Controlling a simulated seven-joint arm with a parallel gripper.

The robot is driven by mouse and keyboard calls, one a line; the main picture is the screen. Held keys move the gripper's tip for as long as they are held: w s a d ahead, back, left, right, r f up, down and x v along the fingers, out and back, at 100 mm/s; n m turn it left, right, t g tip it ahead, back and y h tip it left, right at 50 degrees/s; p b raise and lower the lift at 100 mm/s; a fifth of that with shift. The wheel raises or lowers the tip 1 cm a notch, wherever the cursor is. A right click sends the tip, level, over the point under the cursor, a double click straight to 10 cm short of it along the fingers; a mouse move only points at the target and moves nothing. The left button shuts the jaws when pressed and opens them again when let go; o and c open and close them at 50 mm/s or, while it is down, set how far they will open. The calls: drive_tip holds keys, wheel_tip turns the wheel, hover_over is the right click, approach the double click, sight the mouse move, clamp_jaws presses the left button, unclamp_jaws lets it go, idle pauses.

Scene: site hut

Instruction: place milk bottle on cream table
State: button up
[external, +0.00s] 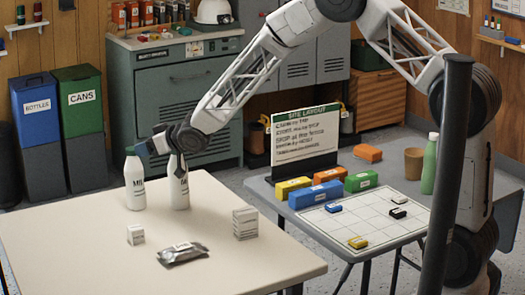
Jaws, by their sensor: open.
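Two white milk bottles stand upright on the cream table (75,245), near its back edge. The left milk bottle (134,185) is unobstructed except near its top. The right milk bottle (180,192) has its upper part partly hidden by my gripper. My gripper (163,155) is open at the height of the bottle tops, with a dark finger in front of the right bottle's neck and another part beside the left bottle's top. I cannot tell whether it touches either bottle.
The grey table (265,190) at right holds a site layout sign (305,140), coloured blocks, a grid sheet (375,212) and a green bottle (430,165). The cream table's left front is clear.

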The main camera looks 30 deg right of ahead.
drive_tip(key=shift+v, duration=2.8)
drive_tip(key=s+d+r+m+g+h, duration=0.1)
drive_tip(key=s+d+r+m+h, duration=0.1)
drive_tip(key=s+d+r, duration=0.5)
drive_tip(key=s+d+r+m+h, duration=0.1)
drive_tip(key=s+d+r+h, duration=0.3)
drive_tip(key=d, duration=0.6)
drive_tip(key=s+d+r+m+g+h, duration=0.1)
drive_tip(key=s+d+r+m, duration=0.1)
drive_tip(key=s+d+r, duration=0.45)
drive_tip(key=s+d+m+g, duration=0.1)
drive_tip(key=s+d+g, duration=0.2)
drive_tip(key=s, duration=1.4)
drive_tip(key=s+d+m+g+h, duration=0.1)
drive_tip(key=s+d+g, duration=0.2)
drive_tip(key=s+d, duration=0.6)
drive_tip(key=s, duration=0.9)
drive_tip(key=shift+f, duration=0.4)
